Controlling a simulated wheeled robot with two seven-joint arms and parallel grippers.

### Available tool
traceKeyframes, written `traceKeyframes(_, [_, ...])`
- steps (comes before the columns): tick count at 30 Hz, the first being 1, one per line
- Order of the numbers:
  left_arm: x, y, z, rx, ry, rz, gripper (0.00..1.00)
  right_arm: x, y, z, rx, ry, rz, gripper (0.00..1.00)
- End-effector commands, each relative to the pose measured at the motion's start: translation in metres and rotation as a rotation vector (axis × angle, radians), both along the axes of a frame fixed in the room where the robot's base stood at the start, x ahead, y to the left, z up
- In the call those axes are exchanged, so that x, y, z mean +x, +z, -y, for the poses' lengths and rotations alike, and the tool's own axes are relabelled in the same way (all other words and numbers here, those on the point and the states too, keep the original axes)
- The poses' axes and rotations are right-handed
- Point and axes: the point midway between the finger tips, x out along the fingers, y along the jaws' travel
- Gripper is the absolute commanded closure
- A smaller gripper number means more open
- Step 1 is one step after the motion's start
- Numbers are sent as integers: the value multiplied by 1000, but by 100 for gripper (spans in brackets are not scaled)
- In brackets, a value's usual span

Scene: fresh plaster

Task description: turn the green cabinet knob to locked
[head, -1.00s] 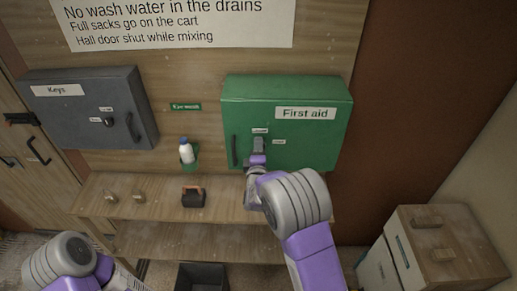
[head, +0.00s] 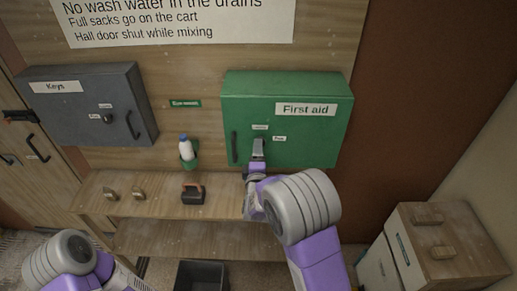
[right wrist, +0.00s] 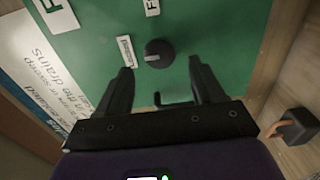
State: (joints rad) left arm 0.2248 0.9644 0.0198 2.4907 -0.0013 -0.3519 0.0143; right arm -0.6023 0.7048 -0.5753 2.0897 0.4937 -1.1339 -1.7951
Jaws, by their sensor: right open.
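The green First aid cabinet (head: 300,95) hangs on the wooden wall, with a dark handle (head: 234,148) at its left. Its dark round knob (right wrist: 159,53) shows in the right wrist view; in the head view my gripper covers it. A white mark on the knob points toward the nearer label (right wrist: 127,50), which seems to read Locked. A second label (head: 279,139) seems to read Free. My right gripper (right wrist: 161,68) is open, its fingers either side of the knob's line and apparently short of it. My left gripper is out of view; only its arm shows.
A grey Keys cabinet (head: 85,100) hangs at the left. A wooden shelf (head: 150,207) below carries a dark block (head: 193,196). A drawer unit (head: 430,260) stands at the right.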

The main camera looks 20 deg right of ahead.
Motion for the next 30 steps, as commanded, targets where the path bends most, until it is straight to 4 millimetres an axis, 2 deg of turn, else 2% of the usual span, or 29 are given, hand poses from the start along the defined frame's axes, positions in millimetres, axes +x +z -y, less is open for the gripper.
traceKeyframes(3, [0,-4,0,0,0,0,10,-17,0,-6,0,2,1,32])
traceKeyframes(9, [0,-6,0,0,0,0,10,-32,0,-10,-1,0,1,32])
traceKeyframes(24, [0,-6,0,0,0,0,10,-33,-1,-10,0,0,-1,32])
traceKeyframes(26, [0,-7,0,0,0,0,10,-33,-7,-10,14,2,-10,32])
traceKeyframes(27, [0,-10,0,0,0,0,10,-34,-17,-9,33,5,-25,32])
traceKeyframes(29, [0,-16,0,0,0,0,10,-35,-40,-8,85,14,-58,32])
traceKeyframes(30, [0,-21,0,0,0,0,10,-38,-61,-7,137,19,-90,32])
